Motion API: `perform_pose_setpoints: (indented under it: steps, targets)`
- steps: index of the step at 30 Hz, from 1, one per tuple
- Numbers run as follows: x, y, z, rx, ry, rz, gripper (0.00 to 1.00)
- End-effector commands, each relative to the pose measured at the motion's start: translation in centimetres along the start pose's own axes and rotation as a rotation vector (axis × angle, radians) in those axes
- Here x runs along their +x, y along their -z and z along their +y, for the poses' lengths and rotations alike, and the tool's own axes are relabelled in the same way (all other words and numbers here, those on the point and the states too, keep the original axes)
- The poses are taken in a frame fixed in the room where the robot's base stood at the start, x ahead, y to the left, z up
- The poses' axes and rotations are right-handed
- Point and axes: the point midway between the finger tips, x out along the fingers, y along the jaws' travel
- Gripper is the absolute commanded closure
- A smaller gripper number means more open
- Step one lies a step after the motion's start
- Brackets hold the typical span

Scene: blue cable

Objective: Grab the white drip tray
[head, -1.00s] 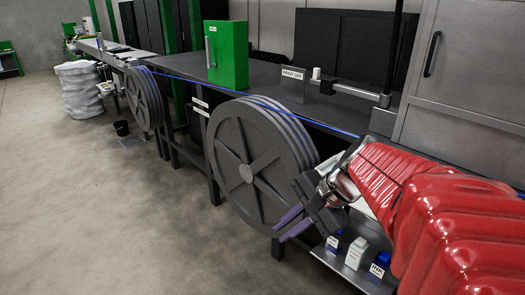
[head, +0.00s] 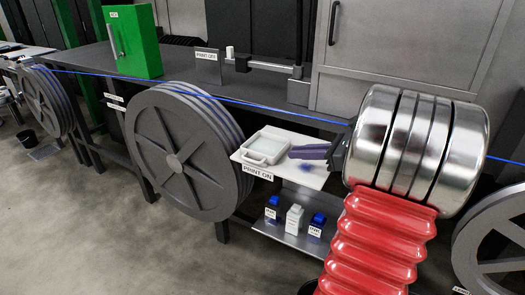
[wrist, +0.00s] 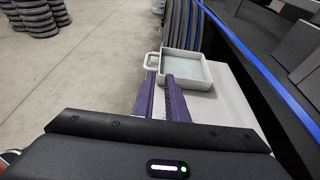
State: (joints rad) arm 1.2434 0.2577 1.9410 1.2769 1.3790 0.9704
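The white drip tray (head: 267,146) is a shallow square tray with a loop handle on one side. It rests on a white shelf (head: 312,173) labelled "PRINT ON". My gripper (head: 292,152) is over the shelf, just right of the tray, with its purple fingers pointing at it. In the wrist view the tray (wrist: 187,68) lies just beyond the fingertips (wrist: 160,74). The two fingers are apart with a gap between them and nothing in it. The handle (wrist: 152,62) is at the tray's left, near the left fingertip; I cannot tell whether they touch.
A blue cable (head: 220,97) runs above and behind the shelf. A large grey reel (head: 180,150) stands left of the shelf. A lower metal shelf (head: 290,235) holds small blue and white bottles (head: 294,217). A green box (head: 133,40) stands on the dark bench.

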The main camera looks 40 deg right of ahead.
Motion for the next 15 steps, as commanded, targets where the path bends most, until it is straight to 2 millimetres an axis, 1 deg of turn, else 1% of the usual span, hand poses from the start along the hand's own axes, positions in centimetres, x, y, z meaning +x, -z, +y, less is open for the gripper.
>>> perform_pose_setpoints:
  steps: [10,13,15]
  targets:
    - [0.2,0.0,0.0,-0.001,-0.001,0.000,0.88]
    - [0.8,0.0,0.1,-0.001,-0.003,0.000,0.88]
    - [1.7,-0.1,0.1,-0.002,-0.004,0.000,0.88]
